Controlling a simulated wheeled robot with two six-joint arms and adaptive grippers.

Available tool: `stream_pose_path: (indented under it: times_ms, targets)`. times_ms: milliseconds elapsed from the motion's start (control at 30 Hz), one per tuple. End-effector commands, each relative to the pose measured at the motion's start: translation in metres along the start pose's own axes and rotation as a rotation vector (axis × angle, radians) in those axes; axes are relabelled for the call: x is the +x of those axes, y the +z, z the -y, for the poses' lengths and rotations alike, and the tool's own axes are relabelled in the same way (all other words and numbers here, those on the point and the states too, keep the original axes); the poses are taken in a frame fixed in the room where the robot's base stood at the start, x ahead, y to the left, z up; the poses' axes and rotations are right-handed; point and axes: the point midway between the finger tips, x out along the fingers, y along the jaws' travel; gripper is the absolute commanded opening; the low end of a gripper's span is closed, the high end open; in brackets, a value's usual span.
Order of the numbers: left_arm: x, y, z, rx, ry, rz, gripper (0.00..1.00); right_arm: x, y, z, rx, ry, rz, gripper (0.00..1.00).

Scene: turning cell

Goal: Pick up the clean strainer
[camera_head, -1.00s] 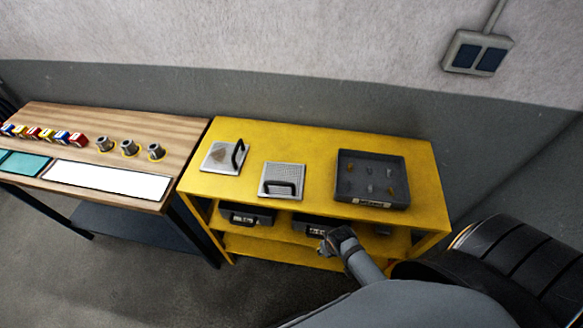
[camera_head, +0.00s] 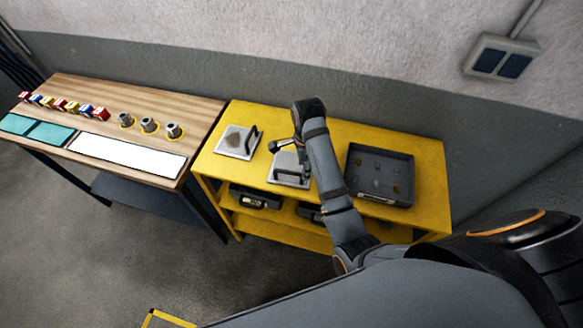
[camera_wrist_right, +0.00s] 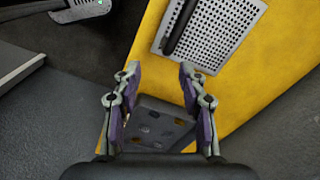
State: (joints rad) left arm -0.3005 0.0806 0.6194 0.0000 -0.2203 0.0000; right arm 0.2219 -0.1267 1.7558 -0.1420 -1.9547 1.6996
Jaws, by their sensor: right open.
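The clean strainer (camera_head: 289,178), a grey perforated plate with a dark handle, lies on the yellow table (camera_head: 410,222), partly hidden by my right arm. In the right wrist view its bare holes (camera_wrist_right: 232,25) and black handle show at the top. Another strainer (camera_head: 236,142) with a brown stain lies to its left. My right gripper (camera_wrist_right: 158,70) is open and empty. In the head view it hangs over the table near the clean strainer, partly hidden by my arm. My left gripper is out of view.
A dark tray (camera_head: 381,150) with small parts stands right of the strainers. Black cases (camera_head: 255,198) sit on the shelf below. A wooden bench (camera_head: 150,95) at left holds coloured blocks and metal parts.

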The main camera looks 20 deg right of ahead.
Motion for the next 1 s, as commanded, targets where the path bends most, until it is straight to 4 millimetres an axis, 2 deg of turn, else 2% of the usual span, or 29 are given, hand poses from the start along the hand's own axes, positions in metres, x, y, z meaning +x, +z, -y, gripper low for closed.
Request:
stream_pose_path:
  times_ms: [100,267,433,500,600,767,833,1000]
  targets:
    - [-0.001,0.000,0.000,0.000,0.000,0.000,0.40,-0.016,0.011,0.009,0.135,0.022,0.003,0.42]
    - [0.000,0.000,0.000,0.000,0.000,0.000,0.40,-0.017,0.013,0.010,0.179,0.032,0.001,0.42]
    - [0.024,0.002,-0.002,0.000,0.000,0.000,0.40,0.015,0.012,0.009,0.176,0.031,0.002,0.42]
    - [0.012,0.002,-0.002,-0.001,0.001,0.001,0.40,0.017,0.012,0.009,0.175,0.033,0.001,0.42]
    - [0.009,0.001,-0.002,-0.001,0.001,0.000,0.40,0.029,0.012,0.009,0.175,0.031,0.002,0.42]
    - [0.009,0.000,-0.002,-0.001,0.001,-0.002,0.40,0.034,0.011,0.009,0.175,0.029,0.002,0.42]
    - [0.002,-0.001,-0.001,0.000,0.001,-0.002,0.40,0.039,0.009,0.010,0.174,0.031,-0.001,0.42]
    - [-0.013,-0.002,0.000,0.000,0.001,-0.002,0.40,0.068,0.004,0.011,0.174,0.033,0.000,0.42]
